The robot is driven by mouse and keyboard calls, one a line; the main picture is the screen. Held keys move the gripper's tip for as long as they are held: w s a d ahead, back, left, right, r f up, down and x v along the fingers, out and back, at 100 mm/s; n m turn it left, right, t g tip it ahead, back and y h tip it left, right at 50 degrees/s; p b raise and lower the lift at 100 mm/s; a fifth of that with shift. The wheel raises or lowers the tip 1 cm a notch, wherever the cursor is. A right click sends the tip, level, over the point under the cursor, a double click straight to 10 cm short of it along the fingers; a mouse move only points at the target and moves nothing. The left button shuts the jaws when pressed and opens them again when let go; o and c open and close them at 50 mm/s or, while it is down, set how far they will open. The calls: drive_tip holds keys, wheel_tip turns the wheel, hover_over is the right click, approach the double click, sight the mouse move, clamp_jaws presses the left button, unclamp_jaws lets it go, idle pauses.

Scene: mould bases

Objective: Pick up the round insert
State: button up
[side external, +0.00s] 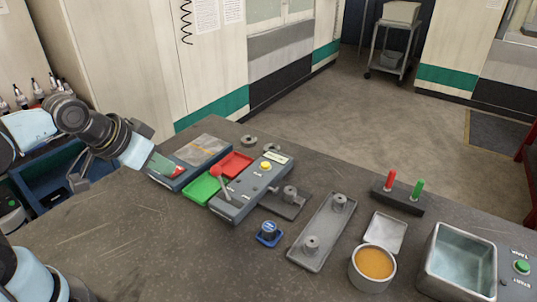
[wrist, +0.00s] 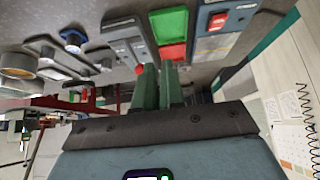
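I cannot tell for sure which part is the round insert. A long grey base plate (side external: 322,228) carries two round, stepped grey parts, one at the near end (side external: 311,243) and one at the far end (side external: 338,202). A smaller grey plate (side external: 290,207) bears a similar round part (side external: 289,191). Two small grey rings, one (side external: 248,140) left of the other (side external: 271,148), lie at the table's far edge. My gripper (side external: 160,165), with green fingers, is above the table's left side, away from these parts. In the wrist view its fingers (wrist: 159,68) stand close together with nothing visible between them; their opening is unclear.
A grey control box with a red-knobbed lever (side external: 219,171), red tray (side external: 236,164), green tray (side external: 202,190) and blue-grey case (side external: 192,171) stand near my gripper. A blue-based part (side external: 268,234), orange-filled pot (side external: 373,264) and metal bin (side external: 459,259) lie right. The front-left table is clear.

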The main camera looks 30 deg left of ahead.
drive_tip(key=o, duration=0.9)
drive_tip(key=shift+o, duration=0.2)
drive_tip(key=m+y, duration=0.7)
drive_tip(key=m, duration=1.5)
approach(291, 192)
drive_tip(key=s+a+r, duration=0.1)
drive_tip(key=a+r, duration=0.2)
drive_tip(key=a, duration=0.2)
drive_tip(key=s+d+f+m+t, duration=0.1)
drive_tip(key=d, duration=0.1)
drive_tip(key=s+d+f+m+y, duration=0.1)
drive_tip(key=d+f+m, duration=0.1)
drive_tip(key=d, duration=0.1)
drive_tip(key=d+f+m+t+y, duration=0.1)
drive_tip(key=d+m, duration=0.1)
drive_tip(key=d, duration=0.1)
drive_tip(key=shift+s+d+f+t, duration=0.15)
drive_tip(key=shift+s+t, duration=0.15)
drive_tip(key=shift+s, duration=0.1)
drive_tip(key=x, duration=1.2)
